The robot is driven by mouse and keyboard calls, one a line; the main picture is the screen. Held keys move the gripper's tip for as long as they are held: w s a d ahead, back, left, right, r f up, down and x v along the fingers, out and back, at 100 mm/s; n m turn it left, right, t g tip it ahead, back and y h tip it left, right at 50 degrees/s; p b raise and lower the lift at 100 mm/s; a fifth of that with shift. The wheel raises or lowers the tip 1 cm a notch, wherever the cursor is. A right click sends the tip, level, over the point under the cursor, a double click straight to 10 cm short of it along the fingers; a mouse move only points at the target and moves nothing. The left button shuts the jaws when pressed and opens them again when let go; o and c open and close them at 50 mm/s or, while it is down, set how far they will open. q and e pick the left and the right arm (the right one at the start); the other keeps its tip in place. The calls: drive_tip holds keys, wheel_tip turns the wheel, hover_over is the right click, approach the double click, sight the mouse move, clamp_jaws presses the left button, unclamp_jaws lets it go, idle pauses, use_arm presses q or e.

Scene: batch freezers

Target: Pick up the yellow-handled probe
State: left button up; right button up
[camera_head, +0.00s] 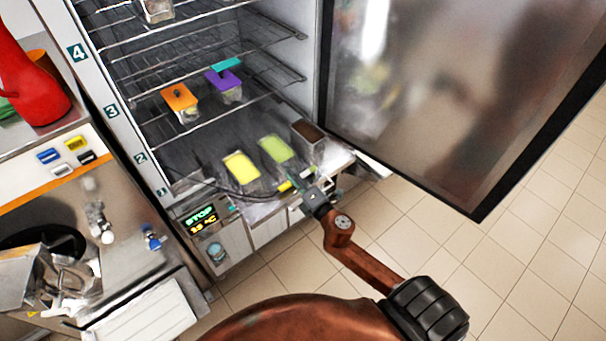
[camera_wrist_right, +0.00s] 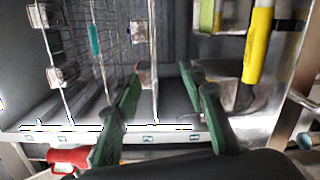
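The yellow-handled probe (camera_head: 286,186) lies at the front of the freezer's bottom level, with a dark cable running left from it. In the right wrist view its yellow handle (camera_wrist_right: 257,45) is at the upper right, outside the fingers. My right gripper (camera_head: 306,186) is beside the handle at the freezer's front edge. In the wrist view its green fingers (camera_wrist_right: 160,75) are spread, with nothing held between them. The probe's metal tip cannot be made out. My left gripper is not in view.
Yellow-lidded (camera_head: 241,168) and green-lidded (camera_head: 276,149) containers stand just behind the probe, beside a brown one (camera_head: 308,138). Wire shelves (camera_head: 205,55) hold other containers above. The open freezer door (camera_head: 450,100) stands at right. A steel counter (camera_head: 120,240) is at left.

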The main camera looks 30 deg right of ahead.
drive_tip(key=a+r+n+g+y, duration=0.1)
drive_tip(key=a+r+n+y, duration=0.65)
drive_tip(key=a+n, duration=0.5)
drive_tip(key=n+g+h+p, duration=0.3)
drive_tip(key=n+g+h, duration=0.55)
drive_tip(key=n, duration=1.35)
approach(290, 184)
drive_tip(key=w+g+y, duration=0.1)
drive_tip(key=w+g, duration=0.1)
drive_tip(key=x, duration=0.1)
drive_tip(key=p+x, duration=0.1)
drive_tip(key=shift+w+d+f, duration=0.25)
drive_tip(key=shift+w, duration=0.15)
drive_tip(key=p+x, duration=0.2)
drive_tip(key=x, duration=0.2)
drive_tip(key=shift+d+f, duration=0.1)
drive_tip(key=shift+d, duration=0.05)
drive_tip(key=shift+w+f, duration=0.15)
drive_tip(key=shift+f, duration=0.2)
